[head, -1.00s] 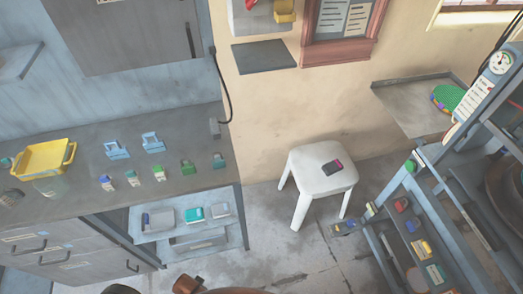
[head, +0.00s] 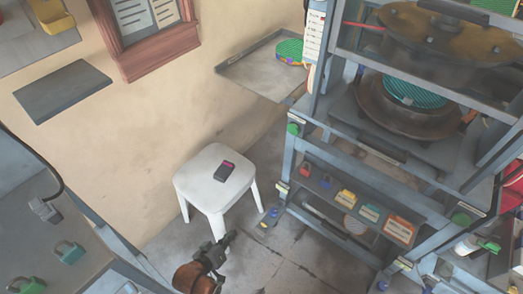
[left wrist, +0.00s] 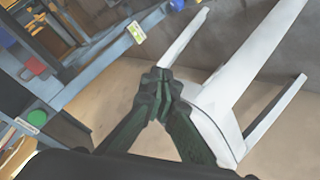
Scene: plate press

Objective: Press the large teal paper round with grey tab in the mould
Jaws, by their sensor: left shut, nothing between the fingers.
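A ribbed teal round (head: 415,92) lies in the dark round lower mould (head: 372,108) of the press, at the upper right of the head view. I cannot make out a grey tab on it. The upper mould plate (head: 400,25) hangs above it with a gap between. My left gripper (head: 230,238) is shut and empty, low in front of the white stool and well away from the press. Its closed fingers also show in the left wrist view (left wrist: 158,80). My right gripper is not in view.
A green round piece (head: 289,50) with a coloured rim sits on a grey wall tray (head: 262,68). The white stool (head: 207,172) holds a dark phone-like item (head: 225,171). The press frame's lower shelf (head: 340,197) carries several small coloured items. A counter with padlocks (head: 70,251) is at left.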

